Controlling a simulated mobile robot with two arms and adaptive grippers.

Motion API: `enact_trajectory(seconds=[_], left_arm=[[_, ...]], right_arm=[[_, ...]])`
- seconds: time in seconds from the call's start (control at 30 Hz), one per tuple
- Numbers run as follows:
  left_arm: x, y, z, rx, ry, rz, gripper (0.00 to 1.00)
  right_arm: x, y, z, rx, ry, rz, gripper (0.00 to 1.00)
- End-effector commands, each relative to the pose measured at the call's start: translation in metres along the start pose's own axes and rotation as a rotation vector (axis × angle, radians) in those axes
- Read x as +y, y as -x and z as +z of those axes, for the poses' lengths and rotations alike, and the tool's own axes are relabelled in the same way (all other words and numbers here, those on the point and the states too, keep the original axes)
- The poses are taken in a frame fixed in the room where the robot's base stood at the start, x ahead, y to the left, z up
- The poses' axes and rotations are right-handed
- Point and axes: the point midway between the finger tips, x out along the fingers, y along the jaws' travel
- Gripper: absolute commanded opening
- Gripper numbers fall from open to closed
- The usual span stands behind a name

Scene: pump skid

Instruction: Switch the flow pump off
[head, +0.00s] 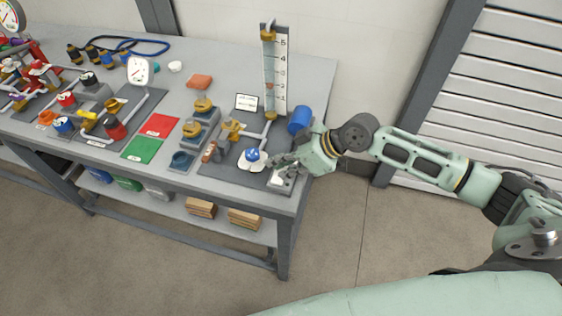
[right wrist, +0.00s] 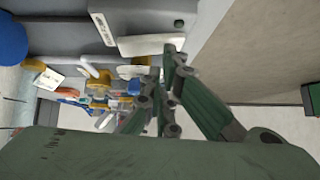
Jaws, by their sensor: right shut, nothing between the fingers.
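My right gripper (head: 284,161) is shut and empty, low over the front right corner of the pump skid plate (head: 225,172). A small pale box (head: 279,180), which looks like the switch box, sits just below the fingers. In the right wrist view the shut fingertips (right wrist: 172,52) are close to the pale box (right wrist: 148,44); I cannot tell whether they touch. The switch's position is not clear. A blue motor-like cylinder (head: 299,120) stands behind the gripper; it also shows at the left in the right wrist view (right wrist: 10,42). My left gripper is not in view.
A blue-and-white round part (head: 252,156) lies left of the gripper. A tall flow scale (head: 275,70) and a small sign (head: 246,102) stand behind it. Brass valves, red and green mats and gauges fill the bench leftward. Open floor lies right of the bench.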

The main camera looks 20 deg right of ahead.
Motion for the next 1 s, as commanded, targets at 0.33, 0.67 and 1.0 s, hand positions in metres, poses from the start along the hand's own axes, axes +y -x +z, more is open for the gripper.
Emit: enact_trajectory(seconds=[0.33,0.67,1.0], left_arm=[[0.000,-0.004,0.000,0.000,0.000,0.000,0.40],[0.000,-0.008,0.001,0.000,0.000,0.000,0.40],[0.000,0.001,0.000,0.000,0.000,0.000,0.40]], right_arm=[[0.007,0.000,0.000,-0.001,-0.002,0.000,0.00],[0.016,0.002,-0.002,0.000,-0.002,-0.002,0.00],[0.014,0.007,-0.009,0.000,-0.001,-0.002,0.00]])
